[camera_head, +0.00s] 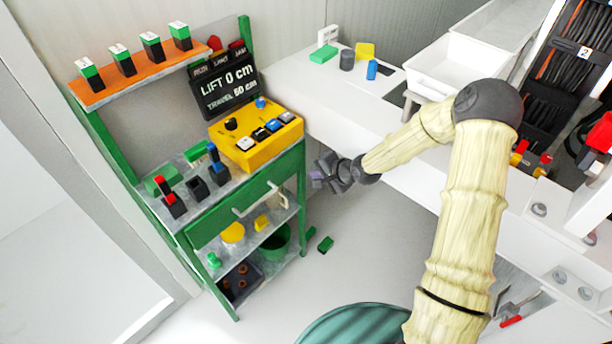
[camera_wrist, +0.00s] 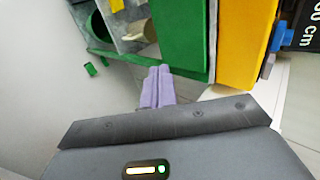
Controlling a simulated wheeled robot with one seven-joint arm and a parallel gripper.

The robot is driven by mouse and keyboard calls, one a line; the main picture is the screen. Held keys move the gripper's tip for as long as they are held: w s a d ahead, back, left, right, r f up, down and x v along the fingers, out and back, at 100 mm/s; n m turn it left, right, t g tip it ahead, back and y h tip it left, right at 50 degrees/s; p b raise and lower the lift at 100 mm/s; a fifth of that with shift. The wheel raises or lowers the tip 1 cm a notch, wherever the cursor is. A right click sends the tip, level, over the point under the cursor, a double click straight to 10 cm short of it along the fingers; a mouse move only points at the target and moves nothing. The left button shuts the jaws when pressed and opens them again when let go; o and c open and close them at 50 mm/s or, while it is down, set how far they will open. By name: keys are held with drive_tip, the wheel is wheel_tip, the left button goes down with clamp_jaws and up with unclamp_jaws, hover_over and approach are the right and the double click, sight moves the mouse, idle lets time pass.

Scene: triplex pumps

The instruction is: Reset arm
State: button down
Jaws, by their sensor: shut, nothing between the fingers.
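My arm reaches in from the right in the head view, bent at a dark elbow. My gripper (camera_head: 318,180) is in front of the green workstation (camera_head: 232,212), close to its right edge. In the wrist view my gripper (camera_wrist: 157,86) shows two purple fingers side by side, shut and empty. The fingertips point at the green drawer front and lower shelf edge; whether they touch is hard to tell, but nothing is held.
A yellow control box (camera_head: 256,136) and a display reading LIFT 0 cm (camera_head: 225,90) stand on the workstation. A white counter (camera_head: 370,130) with a white bin (camera_head: 460,66) lies behind my arm.

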drive_tip(key=shift+v, duration=0.9)
drive_tip(key=shift+d, duration=0.1)
drive_tip(key=s+d+r+n+g+h+p, duration=0.1)
drive_tip(key=s+d+r+n+h, duration=0.1)
drive_tip(key=s+d+r, duration=0.2)
drive_tip(key=s+d+r+n+g+h+p, duration=0.1)
drive_tip(key=s+d+r, duration=0.4)
drive_tip(key=s, duration=0.6)
drive_tip(key=s+d+r+n+g+h+p, duration=0.1)
drive_tip(key=s+d+r+n+h, duration=0.3)
drive_tip(key=s+r, duration=0.4)
drive_tip(key=shift+d+n, duration=0.5)
drive_tip(key=shift+d, duration=0.2)
